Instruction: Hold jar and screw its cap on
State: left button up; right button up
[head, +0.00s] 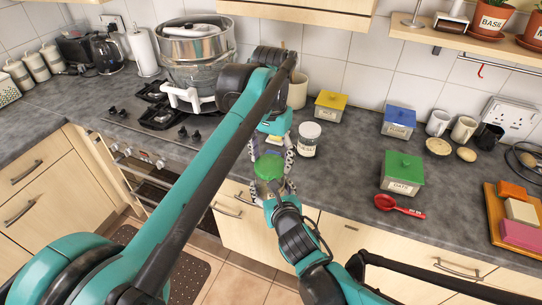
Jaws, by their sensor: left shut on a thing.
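A green round-topped thing (268,167), which looks like the jar with a green cap, is in the air in front of the counter edge. My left gripper (271,151) reaches down to it from behind and is shut on it, its grey fingers on both sides. My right gripper (271,190) comes up from below right, its fingers close to the near side of the green top. Whether the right fingers touch it or are closed cannot be told. The jar's body is mostly hidden, so how the cap sits on it cannot be seen.
Yellow (330,107), blue (398,122) and green (402,172) canisters, a red spoon (399,206) and a stove with a large pot (194,48) are around. Counter between jar and green canister is clear.

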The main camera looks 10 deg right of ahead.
pick_arm(q)
jog(key=shift+f, duration=0.25)
jog(key=m, duration=0.4)
jog(key=shift+s, duration=0.1)
jog(key=m, duration=0.7)
jog(key=shift+s+d, duration=0.1)
jog(key=shift+s, duration=0.05)
jog(key=m, duration=0.5)
jog(key=shift+s, duration=0.15)
jog(key=m, duration=0.4)
jog(key=shift+m, duration=0.3)
jog(key=m, duration=0.7)
jog(key=shift+s+a, duration=0.1)
jog(key=shift+a, duration=0.15)
jog(key=m, duration=0.5)
jog(key=shift+a, duration=0.15)
